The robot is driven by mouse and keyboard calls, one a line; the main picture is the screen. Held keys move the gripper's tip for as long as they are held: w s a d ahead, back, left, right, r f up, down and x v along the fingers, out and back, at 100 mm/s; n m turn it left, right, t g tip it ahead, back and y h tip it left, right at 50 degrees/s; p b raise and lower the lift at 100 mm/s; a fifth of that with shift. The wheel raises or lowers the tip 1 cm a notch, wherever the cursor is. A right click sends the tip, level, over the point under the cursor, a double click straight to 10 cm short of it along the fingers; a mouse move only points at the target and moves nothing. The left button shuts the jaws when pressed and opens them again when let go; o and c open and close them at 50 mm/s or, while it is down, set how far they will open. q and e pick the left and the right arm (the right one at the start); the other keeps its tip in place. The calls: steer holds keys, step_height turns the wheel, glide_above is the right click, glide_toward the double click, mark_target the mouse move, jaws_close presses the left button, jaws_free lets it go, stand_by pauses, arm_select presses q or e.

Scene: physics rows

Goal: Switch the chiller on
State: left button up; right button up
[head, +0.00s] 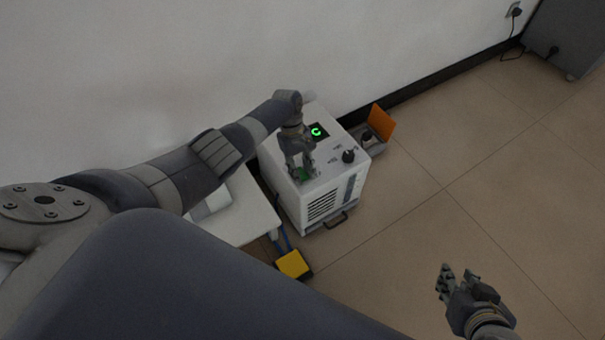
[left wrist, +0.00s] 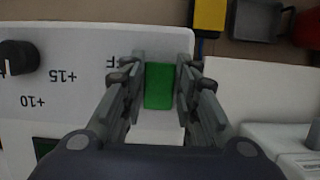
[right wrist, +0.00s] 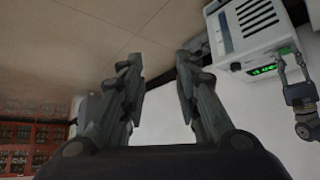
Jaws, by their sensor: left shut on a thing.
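The chiller (head: 330,205) is a white box with a vented front, standing on the floor by the wall. Its top has a lit green display (head: 318,131) and a black knob (head: 348,156); the knob also shows in the left wrist view (left wrist: 18,57) beside +10 and +15 marks. My left gripper (head: 301,172) is over the top panel, shut on a green switch (left wrist: 159,86) near the panel's edge. An "F" label shows beside the switch; the rest of that label is hidden. My right gripper (head: 466,278) is open and empty, away from the chiller.
A white table (head: 248,215) stands left of the chiller. A yellow box (head: 293,264) lies on the floor in front of it. A grey bin with an orange flap (head: 381,122) is right of the chiller. A grey cabinet (head: 570,38) stands far right. The tiled floor between is clear.

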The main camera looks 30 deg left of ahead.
arm_select(q)
steer(key=shift+w+a+b, duration=0.1)
steer(key=shift+w+b, duration=0.05)
steer(key=shift+b, duration=0.25)
steer(key=shift+r+h, duration=0.1)
steer(key=shift+h, duration=0.2)
arm_select(e)
steer(key=w+r+t, duration=0.1)
steer(key=w+a+r+t, duration=0.1)
steer(key=w, duration=0.1)
steer(key=w+r+t+y, duration=0.1)
steer(key=shift+w+a+r, duration=0.15)
steer(key=shift+a+r, duration=0.1)
steer(key=shift+a, duration=0.1)
arm_select(q)
steer(key=o, duration=1.1)
steer(key=shift+c, duration=0.2)
steer(key=v, duration=1.1)
steer(key=shift+w+r, duration=0.15)
steer(key=shift+r, duration=0.25)
